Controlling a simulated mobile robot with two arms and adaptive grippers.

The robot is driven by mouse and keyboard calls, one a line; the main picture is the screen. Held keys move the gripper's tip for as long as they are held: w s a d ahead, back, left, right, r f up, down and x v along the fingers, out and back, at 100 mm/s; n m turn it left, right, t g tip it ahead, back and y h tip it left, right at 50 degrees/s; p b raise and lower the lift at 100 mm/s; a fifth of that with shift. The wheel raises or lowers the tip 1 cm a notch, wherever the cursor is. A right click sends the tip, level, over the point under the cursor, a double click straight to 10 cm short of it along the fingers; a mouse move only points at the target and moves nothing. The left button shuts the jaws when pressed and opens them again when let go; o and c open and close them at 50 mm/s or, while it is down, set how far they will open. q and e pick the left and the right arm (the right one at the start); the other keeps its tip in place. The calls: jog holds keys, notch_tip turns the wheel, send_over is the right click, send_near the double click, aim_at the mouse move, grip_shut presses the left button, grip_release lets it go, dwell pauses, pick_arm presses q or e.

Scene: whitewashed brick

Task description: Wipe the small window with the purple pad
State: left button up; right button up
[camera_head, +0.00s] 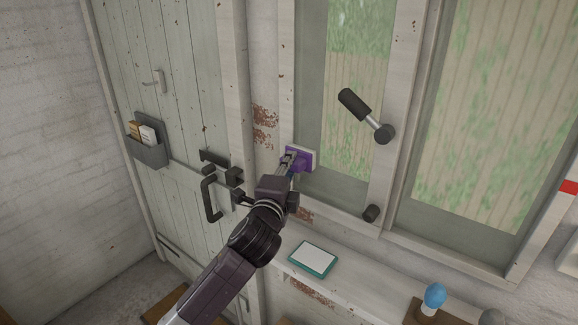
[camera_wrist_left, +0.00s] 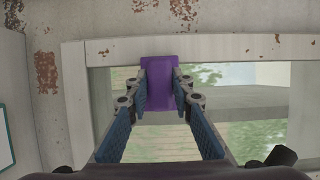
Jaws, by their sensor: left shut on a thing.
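The small window (camera_head: 357,90) is the narrow pane left of a wider one, with a pale worn frame. My left gripper (camera_head: 290,166) is shut on the purple pad (camera_head: 301,160) at the small window's lower left, beside the left frame post. In the left wrist view, the pad (camera_wrist_left: 160,72) sits between the fingertips of my left gripper (camera_wrist_left: 161,90). It overlaps the frame and the glass there. I cannot tell whether the pad's face touches the glass. My right gripper is not in view.
The sill holds a teal-edged tray (camera_head: 313,259) and a blue-topped object (camera_head: 434,296). A door with a dark handle (camera_head: 211,197) is at left.

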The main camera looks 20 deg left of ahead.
pick_arm(q)
jog(key=shift+s+d+p, duration=0.15)
jog(key=shift+s+d, duration=0.2)
jog(key=shift+d, duration=0.6)
jog(key=shift+s+d+p, duration=0.1)
jog(key=shift+s+d, duration=0.2)
jog(key=shift+d, duration=0.6)
jog(key=shift+s+d+p, duration=0.15)
jog(key=shift+s+d, duration=0.2)
jog(key=shift+d, duration=0.6)
jog(key=d, duration=0.1)
jog(key=s+d, duration=0.1)
jog(key=d, duration=0.3)
jog(key=shift+s, duration=0.4)
jog(key=shift+s+a+p, duration=0.35)
jog(key=shift+s+p, duration=0.1)
jog(key=shift+s, duration=0.45)
jog(key=shift+s+a+p, duration=0.4)
jog(key=shift+s, duration=0.55)
jog(key=shift+s+a+p, duration=0.35)
jog(key=shift+s+p, duration=0.1)
jog(key=shift+s, duration=0.45)
